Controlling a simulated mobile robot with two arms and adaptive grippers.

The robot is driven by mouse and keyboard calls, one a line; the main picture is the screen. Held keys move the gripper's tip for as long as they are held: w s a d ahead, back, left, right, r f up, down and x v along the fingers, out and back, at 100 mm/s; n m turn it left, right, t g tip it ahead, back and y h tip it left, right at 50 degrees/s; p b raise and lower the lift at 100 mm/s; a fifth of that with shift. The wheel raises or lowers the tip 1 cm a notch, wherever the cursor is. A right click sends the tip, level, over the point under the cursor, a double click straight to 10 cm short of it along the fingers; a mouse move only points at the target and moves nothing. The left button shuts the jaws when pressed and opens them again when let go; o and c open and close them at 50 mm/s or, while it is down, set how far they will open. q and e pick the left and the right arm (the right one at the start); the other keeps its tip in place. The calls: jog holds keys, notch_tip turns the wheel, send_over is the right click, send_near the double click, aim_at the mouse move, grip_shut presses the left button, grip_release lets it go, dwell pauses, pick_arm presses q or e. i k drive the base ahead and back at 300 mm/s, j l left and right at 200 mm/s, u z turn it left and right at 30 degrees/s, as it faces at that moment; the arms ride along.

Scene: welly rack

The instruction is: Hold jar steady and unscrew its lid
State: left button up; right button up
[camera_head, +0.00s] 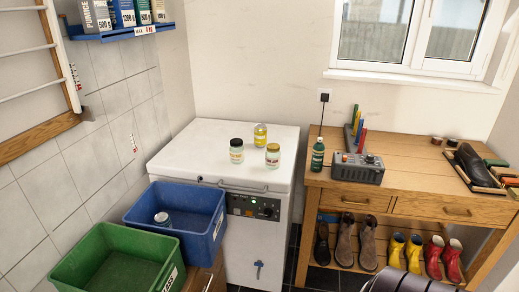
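Three small jars stand upright and apart on the white chest-like appliance (190,150). One jar (236,155) has a dark lid and a pale body with a label. A second jar (273,160) to its right has a yellowish lid and a label. A third, yellow jar (260,140) stands behind them. All three look closed. I cannot tell which one is the task's jar.
A blue crate (210,243) holding a round-topped container (162,218) and a green crate (65,272) stand at left. A wooden bench (410,170) at right carries a green bottle (317,155) and grey device (357,170). Boots (367,240) stand below. The appliance top is otherwise clear.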

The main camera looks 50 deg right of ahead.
aim_at(237, 156)
jog(key=z, duration=1.35)
